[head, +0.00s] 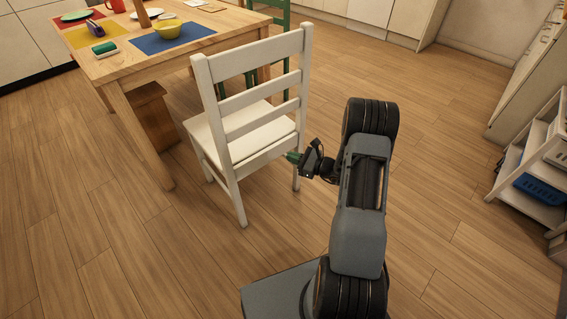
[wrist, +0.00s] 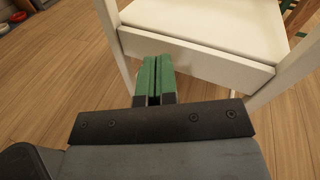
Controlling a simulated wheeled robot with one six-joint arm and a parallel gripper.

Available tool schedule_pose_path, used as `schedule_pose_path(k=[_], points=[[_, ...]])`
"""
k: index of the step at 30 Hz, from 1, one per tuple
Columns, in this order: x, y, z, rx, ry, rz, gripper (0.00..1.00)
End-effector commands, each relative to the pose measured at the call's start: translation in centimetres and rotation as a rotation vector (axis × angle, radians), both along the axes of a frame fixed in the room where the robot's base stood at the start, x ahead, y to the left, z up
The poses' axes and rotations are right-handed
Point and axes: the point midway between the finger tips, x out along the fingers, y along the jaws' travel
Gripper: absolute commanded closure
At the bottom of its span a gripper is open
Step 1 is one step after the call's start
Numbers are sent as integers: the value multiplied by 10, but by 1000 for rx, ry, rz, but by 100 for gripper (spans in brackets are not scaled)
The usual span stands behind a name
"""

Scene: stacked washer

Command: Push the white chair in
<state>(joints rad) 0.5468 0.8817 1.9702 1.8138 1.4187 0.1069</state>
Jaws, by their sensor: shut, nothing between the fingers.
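The white chair (head: 246,138) stands upright beside the wooden table (head: 120,67), with its slatted back towards me and part of its seat at the table's near side. In the wrist view, the chair's rear seat rail (wrist: 190,55) and seat (wrist: 215,20) fill the upper part. My gripper (head: 291,156) has green fingertips, shut together and empty. It is at the back of the chair, low, near the rear right leg. In the wrist view the fingertips (wrist: 155,62) overlap the lower edge of the rail; I cannot tell whether they touch it.
A wooden stool or bench (head: 152,118) is under the table's near edge. A green chair (head: 277,20) stands on the far side. The table holds a yellow bowl (head: 167,28) on a blue mat. A white shelf (head: 528,170) stands at right. Open floor lies left and right.

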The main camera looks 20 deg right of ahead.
Motion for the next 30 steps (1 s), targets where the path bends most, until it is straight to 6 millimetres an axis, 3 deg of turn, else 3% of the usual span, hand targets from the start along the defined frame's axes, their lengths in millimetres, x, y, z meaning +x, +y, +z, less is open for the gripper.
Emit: schedule_pose_path(k=[1, 3, 9, 14, 30], points=[[2, -15, -37, 46, 13, -73, 100], [4, -32, -62, 95, 20, -159, 100], [4, -62, -104, 171, 28, -310, 100], [12, -65, -114, 189, 30, -348, 100], [104, -26, -117, 190, 29, -350, 100]])
